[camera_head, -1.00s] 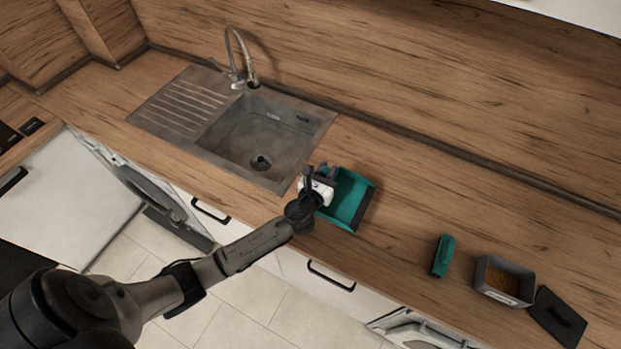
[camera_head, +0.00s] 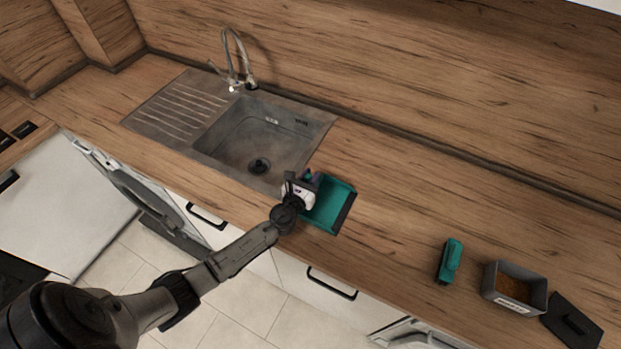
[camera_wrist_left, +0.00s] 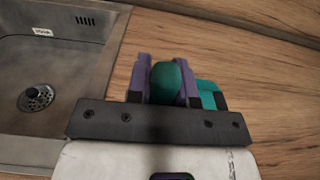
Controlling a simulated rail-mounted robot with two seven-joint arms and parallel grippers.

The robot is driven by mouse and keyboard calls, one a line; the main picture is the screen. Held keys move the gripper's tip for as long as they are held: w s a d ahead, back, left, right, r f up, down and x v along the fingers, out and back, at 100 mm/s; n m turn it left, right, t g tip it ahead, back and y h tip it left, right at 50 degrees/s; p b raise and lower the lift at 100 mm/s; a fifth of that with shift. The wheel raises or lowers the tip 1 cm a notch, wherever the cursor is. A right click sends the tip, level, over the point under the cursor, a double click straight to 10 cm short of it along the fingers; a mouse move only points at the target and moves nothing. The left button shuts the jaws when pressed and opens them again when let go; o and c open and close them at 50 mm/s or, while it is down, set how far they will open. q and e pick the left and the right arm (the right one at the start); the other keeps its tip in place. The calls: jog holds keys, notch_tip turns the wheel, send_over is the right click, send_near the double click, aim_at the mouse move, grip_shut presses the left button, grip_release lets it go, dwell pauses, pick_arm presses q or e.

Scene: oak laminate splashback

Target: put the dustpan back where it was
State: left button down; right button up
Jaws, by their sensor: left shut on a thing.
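The teal dustpan (camera_head: 329,207) has a dark front lip and is over the countertop just right of the sink. My left gripper (camera_head: 310,178) is at its left side, shut on its handle. In the left wrist view the rounded teal handle of the dustpan (camera_wrist_left: 168,82) sits between the purple fingers of my left gripper (camera_wrist_left: 167,80). A bit of the pan shows to the right, and the rest is hidden behind the gripper. I cannot tell whether the pan touches the counter. My right gripper is not in view.
The sink (camera_head: 255,140) with its faucet (camera_head: 236,62) lies left of the dustpan. A teal brush-like object (camera_head: 449,262), a grey bin with brown contents (camera_head: 514,288) and a dark flat lid (camera_head: 572,322) stand to the right. The counter between is clear.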

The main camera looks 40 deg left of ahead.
pick_arm(q)
jog(key=shift+f, duration=0.15)
jog(key=c, duration=1)
grip_release()
